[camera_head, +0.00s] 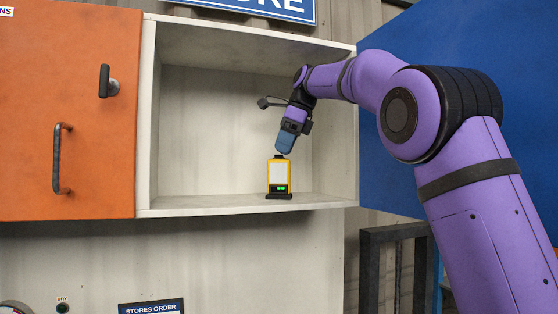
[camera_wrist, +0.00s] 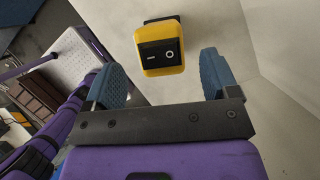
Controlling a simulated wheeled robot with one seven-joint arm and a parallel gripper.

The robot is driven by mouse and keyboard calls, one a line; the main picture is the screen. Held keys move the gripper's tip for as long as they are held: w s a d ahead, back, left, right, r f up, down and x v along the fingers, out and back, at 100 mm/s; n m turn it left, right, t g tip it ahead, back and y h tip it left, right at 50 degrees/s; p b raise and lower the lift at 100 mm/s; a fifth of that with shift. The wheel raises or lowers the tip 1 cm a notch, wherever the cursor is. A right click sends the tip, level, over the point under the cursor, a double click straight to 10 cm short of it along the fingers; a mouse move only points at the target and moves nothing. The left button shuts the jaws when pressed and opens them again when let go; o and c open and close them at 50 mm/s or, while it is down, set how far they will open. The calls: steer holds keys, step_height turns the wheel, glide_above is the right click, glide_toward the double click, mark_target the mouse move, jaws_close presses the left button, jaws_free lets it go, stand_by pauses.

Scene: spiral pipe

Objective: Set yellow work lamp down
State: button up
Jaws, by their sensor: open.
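The yellow work lamp (camera_head: 279,174) stands upright on the floor of the open white cupboard, near its front edge. It has a pale panel, a small green display and a dark base. In the wrist view the lamp (camera_wrist: 160,62) shows its yellow end with a black switch, just beyond the fingertips. My gripper (camera_head: 283,150) is directly above the lamp in the head view. In the wrist view my gripper (camera_wrist: 160,75) is open, with one blue finger on each side and a gap between them and the lamp.
The white cupboard (camera_head: 250,204) has side walls and a roof close around my arm. An orange door (camera_head: 70,110) with a dark handle is at the left, and a blue panel (camera_head: 460,60) is at the right. The shelf left of the lamp is clear.

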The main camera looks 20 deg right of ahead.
steer(key=shift+v, duration=0.85)
steer(key=shift+s+d, duration=0.1)
steer(key=shift+s, duration=0.05)
steer(key=s+d+f+n+t+h, duration=0.1)
steer(key=s+f+n, duration=0.6)
steer(key=s, duration=0.5)
steer(key=s+d+f+n+t+h, duration=0.1)
steer(key=s+d+f+n, duration=0.1)
steer(key=s+f+n, duration=0.6)
steer(key=s+d+f+n+t+h, duration=0.1)
steer(key=s+f+n+h, duration=0.1)
steer(key=s+f+n, duration=0.5)
steer(key=s+f, duration=0.6)
steer(key=s, duration=0.4)
steer(key=shift+d+n, duration=0.3)
steer(key=shift+d, duration=0.05)
